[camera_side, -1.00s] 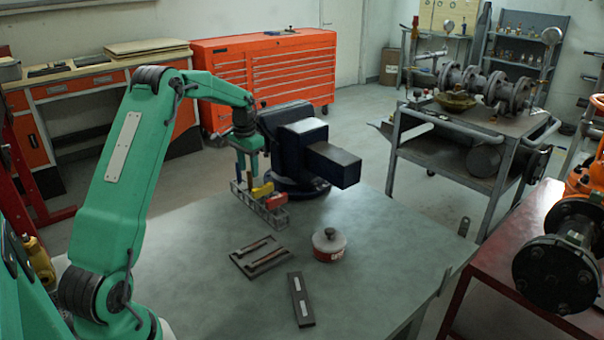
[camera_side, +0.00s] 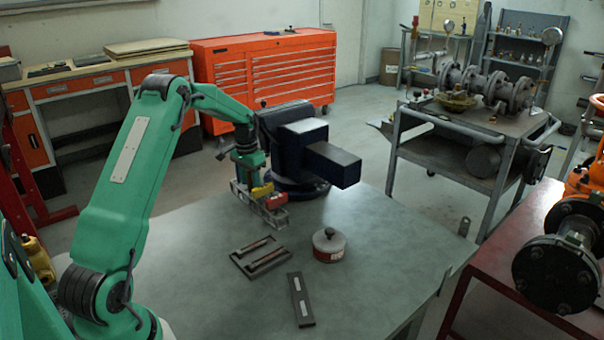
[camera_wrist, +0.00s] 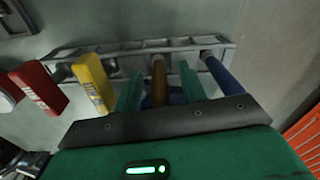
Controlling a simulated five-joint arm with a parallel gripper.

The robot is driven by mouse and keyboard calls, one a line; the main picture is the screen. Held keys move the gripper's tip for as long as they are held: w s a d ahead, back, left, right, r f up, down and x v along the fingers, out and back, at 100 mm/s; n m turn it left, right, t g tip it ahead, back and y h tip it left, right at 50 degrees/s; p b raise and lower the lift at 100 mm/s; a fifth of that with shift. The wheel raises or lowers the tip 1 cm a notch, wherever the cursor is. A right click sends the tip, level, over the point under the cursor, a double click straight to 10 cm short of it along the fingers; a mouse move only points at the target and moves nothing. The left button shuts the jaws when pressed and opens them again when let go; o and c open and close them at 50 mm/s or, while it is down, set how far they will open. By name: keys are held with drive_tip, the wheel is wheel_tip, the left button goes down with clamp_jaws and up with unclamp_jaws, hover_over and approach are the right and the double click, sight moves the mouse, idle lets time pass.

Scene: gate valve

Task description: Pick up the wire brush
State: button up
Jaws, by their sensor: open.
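A grey metal rack (camera_side: 275,218) stands on the table by the vise and holds several tools. In the wrist view, a brown handle (camera_wrist: 158,72) stands in the rack (camera_wrist: 215,42); it may be the wire brush, but its lower end is hidden. My gripper (camera_wrist: 160,85) is open, with one green finger on each side of the brown handle and gaps showing. In the side view, my gripper (camera_side: 246,182) is low over the rack's left end, its fingertips mostly hidden.
A yellow-handled tool (camera_wrist: 92,82) and a red one (camera_wrist: 40,88) stand left of the fingers; a blue handle (camera_wrist: 220,76) is close on the right. The blue vise (camera_side: 310,155) is beside my arm. A tray (camera_side: 247,262), dark bar (camera_side: 300,312) and lidded tin (camera_side: 329,250) lie nearer.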

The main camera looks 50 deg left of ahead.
drive_tip(key=shift+c, duration=0.4)
clamp_jaws()
drive_tip(key=shift+r, duration=0.15)
wheel_tip(320, 180, up, 10)
drive_tip(key=shift+f, duration=0.1)
idle(0.4)
drive_tip(key=shift+d, duration=0.1)
idle(0.4)
